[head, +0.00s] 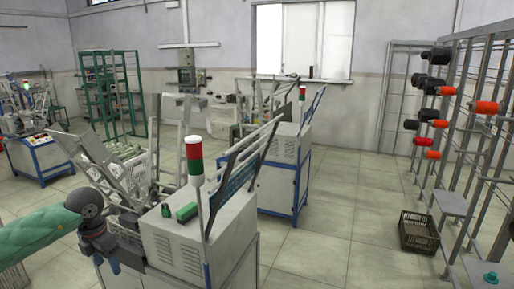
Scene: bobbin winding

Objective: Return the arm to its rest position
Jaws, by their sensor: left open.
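My right gripper is not in view.
The nearest machine carries a red, white and green signal light (195,160) and a green part (187,212). A second machine (285,180) stands behind. A rack (465,130) with black and orange bobbins and a crate (419,232) are right. Floor between is clear.

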